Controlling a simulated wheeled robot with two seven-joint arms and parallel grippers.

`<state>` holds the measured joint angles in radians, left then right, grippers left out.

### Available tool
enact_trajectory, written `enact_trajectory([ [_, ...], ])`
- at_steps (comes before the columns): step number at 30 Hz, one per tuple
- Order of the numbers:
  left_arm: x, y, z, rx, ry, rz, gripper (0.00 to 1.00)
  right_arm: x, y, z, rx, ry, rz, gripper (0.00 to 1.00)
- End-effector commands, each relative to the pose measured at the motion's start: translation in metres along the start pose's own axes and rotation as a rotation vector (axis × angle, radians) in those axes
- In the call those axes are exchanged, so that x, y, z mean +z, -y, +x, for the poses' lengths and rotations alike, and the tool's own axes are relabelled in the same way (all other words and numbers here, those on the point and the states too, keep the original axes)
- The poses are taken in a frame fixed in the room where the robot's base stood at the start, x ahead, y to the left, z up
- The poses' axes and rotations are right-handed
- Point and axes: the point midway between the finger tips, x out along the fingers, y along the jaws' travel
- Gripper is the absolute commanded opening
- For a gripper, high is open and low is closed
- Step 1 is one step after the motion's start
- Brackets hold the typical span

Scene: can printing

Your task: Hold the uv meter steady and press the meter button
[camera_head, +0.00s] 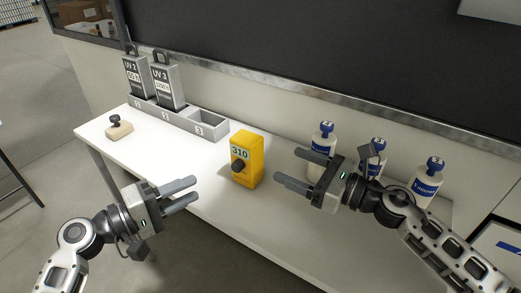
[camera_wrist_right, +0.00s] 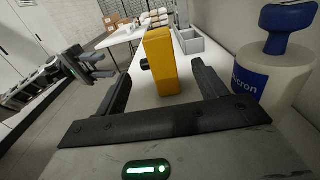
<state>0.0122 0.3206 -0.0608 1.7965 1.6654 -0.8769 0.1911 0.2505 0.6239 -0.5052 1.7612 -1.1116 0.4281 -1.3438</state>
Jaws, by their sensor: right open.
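The yellow UV meter (camera_head: 248,160) stands upright on the white table, with a display reading 310 and a dark round button (camera_head: 239,166) on its front. My left gripper (camera_head: 192,192) is open and empty, to the left of the meter and nearer the front edge. My right gripper (camera_head: 287,168) is open and empty, just right of the meter and apart from it. In the right wrist view the meter (camera_wrist_right: 168,62) stands ahead between the open fingers (camera_wrist_right: 163,85), with its button (camera_wrist_right: 144,64) sticking out to the left.
A grey holder (camera_head: 180,119) with three slots carries two UV lamps (camera_head: 165,84); slot 3 is empty. A stamp (camera_head: 118,128) lies at the far left. Several white bottles with blue caps (camera_head: 323,140) stand behind my right gripper. The table's (camera_head: 190,150) middle left is clear.

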Motion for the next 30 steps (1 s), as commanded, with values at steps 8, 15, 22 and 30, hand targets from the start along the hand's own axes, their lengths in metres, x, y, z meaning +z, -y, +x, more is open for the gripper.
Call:
enact_trajectory([
  [8, 0.000, 0.000, 0.000, 0.000, 0.000, 0.000, 0.36, 0.001, -0.001, 0.058, 0.002, 0.004, 0.000, 0.71],
  [15, 0.000, 0.000, 0.000, 0.000, 0.000, 0.000, 0.36, 0.001, -0.001, 0.101, 0.003, 0.002, 0.000, 0.71],
  [22, 0.000, 0.000, 0.000, 0.000, 0.000, 0.000, 0.36, 0.000, -0.001, 0.122, 0.003, 0.001, -0.001, 0.71],
  [30, 0.000, 0.000, 0.000, 0.000, 0.000, 0.000, 0.36, 0.000, -0.001, 0.126, 0.003, 0.000, -0.001, 0.71],
])
